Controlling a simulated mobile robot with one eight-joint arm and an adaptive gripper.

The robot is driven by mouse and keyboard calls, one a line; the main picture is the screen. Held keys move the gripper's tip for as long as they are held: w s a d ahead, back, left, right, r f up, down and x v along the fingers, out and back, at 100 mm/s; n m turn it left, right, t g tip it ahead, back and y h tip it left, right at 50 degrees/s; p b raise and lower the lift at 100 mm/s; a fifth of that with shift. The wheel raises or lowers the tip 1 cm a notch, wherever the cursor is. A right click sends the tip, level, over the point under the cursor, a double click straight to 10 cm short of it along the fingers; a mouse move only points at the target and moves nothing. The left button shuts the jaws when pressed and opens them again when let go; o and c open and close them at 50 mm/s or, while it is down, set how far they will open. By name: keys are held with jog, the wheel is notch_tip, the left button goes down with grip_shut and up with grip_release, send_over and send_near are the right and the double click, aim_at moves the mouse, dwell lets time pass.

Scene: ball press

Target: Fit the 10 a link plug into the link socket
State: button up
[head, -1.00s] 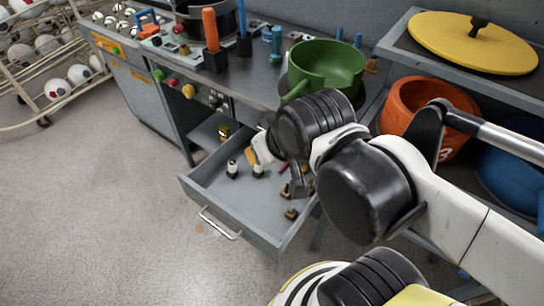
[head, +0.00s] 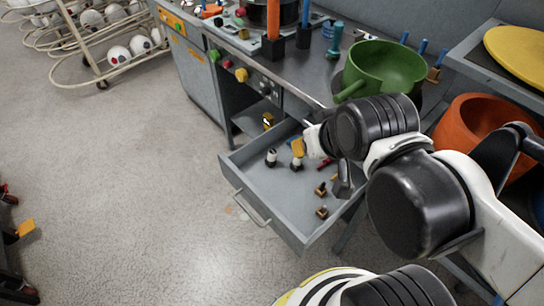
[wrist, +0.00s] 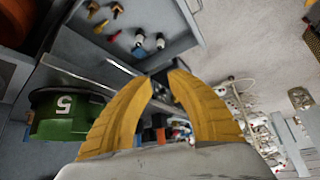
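An open grey drawer (head: 262,209) holds two small white-and-black plug-like pieces, one on the left (head: 271,157) and one on the right (head: 297,165). No rating can be read, so I cannot tell which is the 10 A link plug. My gripper (wrist: 162,81) is empty, its yellow fingers curved inward with a gap between the tips. In the head view a yellow finger (head: 298,147) shows above the drawer, close to the right piece; contact cannot be told. I cannot make out the link socket.
Brass-coloured pieces (head: 322,211) and a red piece (head: 326,163) also lie in the drawer. A green pot (head: 385,68) stands on the bench above, with an orange pot (head: 475,118) to the right.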

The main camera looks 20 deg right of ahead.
jog(key=o, duration=0.5)
jog(key=shift+w+r, duration=0.15)
jog(key=shift+w, duration=0.1)
jog(key=shift+o, duration=0.5)
jog(key=w+m+g, duration=0.1)
jog(key=w+m, duration=0.1)
jog(key=w, duration=0.7)
jog(key=shift+r+m+g+p, duration=0.15)
jog(key=shift+m+g+p, duration=0.25)
jog(key=shift+p, duration=0.05)
jog(key=m+g+p, duration=0.2)
jog(key=m+g, duration=0.3)
jog(key=m, duration=0.2)
send_over(272, 153)
notch_tip(272, 153, down, 27)
jog(key=shift+w+f, duration=0.1)
notch_tip(272, 153, down, 6)
jog(key=b, duration=0.2)
jog(key=shift+w+f+b, duration=0.1)
jog(key=shift+f+b, duration=0.05)
jog(key=shift+b, duration=0.25)
notch_tip(272, 153, down, 5)
jog(key=b, duration=0.3)
